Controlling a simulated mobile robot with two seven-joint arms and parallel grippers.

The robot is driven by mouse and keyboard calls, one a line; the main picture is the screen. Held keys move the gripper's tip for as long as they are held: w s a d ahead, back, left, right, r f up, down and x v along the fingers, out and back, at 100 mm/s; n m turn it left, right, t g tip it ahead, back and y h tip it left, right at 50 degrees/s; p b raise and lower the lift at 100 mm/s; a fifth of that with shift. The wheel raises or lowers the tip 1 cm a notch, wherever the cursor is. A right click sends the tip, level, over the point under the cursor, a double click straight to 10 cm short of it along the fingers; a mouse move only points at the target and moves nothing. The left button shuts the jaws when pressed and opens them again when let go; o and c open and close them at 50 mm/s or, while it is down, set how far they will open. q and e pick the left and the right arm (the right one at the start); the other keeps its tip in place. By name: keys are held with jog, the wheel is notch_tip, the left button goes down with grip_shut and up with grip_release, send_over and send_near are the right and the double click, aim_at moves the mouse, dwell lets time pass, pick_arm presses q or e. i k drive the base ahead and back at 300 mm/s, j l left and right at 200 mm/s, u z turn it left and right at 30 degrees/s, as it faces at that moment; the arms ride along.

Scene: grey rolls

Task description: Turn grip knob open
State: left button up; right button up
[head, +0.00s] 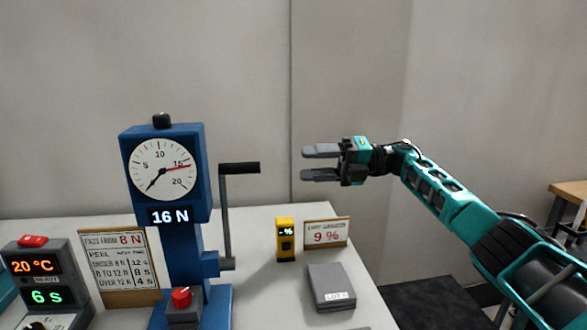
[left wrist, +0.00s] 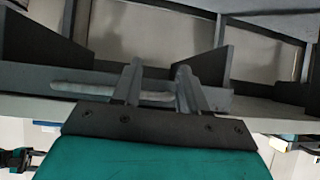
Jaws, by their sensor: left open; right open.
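A blue force tester (head: 190,150) stands on the table at left, with a round dial (head: 163,160) and a display reading 16 N. A black knob (head: 161,120) sits on its top, and a crank with a black handle (head: 240,168) is on its right side. I cannot tell for certain which part is the grip knob. My right gripper (head: 312,164) is open and empty, in the air to the right of the crank handle, apart from it. My left gripper (left wrist: 157,82) shows only in the left wrist view, open, near a pale rounded bar (left wrist: 110,92); contact is unclear.
A red button (head: 181,297) is at the tester's foot. A yellow meter (head: 285,240), a 9 % sign (head: 327,233) and a grey box (head: 331,286) stand at right. A peel card (head: 118,262) and a timer unit (head: 40,283) are at left.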

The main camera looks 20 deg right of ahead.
aim_at(182, 297)
jog(key=k+l, duration=0.1)
jog(key=l, duration=0.4)
jog(key=k+l, duration=0.1)
jog(key=l, duration=0.35)
jog(key=k+l, duration=0.1)
jog(key=l, duration=0.4)
